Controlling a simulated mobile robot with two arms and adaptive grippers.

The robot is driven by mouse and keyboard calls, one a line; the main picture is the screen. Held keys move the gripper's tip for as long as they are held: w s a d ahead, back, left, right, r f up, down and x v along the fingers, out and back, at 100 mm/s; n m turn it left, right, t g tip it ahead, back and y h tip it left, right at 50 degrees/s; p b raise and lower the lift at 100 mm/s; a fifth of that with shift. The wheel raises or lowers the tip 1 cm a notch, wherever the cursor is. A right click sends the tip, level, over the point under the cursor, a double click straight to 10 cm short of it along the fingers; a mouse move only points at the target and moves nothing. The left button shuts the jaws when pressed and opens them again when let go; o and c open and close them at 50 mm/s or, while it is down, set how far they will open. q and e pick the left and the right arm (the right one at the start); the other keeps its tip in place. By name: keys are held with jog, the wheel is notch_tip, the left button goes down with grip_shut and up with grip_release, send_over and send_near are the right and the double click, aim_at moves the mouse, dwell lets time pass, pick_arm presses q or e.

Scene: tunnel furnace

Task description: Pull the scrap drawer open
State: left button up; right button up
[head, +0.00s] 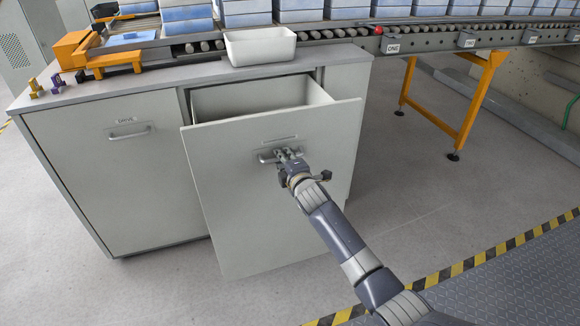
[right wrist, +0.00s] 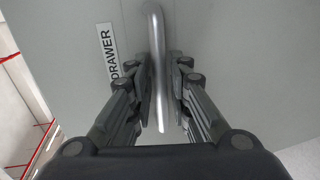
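The scrap drawer (head: 230,150) is a tall pale grey front under the counter. It stands well out from the cabinet, and its hollow inside (head: 250,96) shows behind the front's top edge. Its metal bar handle (head: 264,156) is high on the front. My right gripper (head: 288,156) is at the handle. In the right wrist view, the handle bar (right wrist: 156,40) runs between the two fingers (right wrist: 163,85), which are closed in around it. A label reading "DRAWER" (right wrist: 107,55) is beside the bar. My left gripper is not in view.
A closed cabinet door (head: 125,185) with its own handle is left of the drawer. A white bin (head: 260,46) stands on the counter above. A roller conveyor (head: 400,40) on orange legs runs to the right. The floor right of the drawer is clear.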

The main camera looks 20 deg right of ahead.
jog(key=s+r, duration=0.2)
jog(key=s, duration=0.9)
jog(key=shift+s+d+r, duration=0.15)
jog(key=shift+d, duration=0.05)
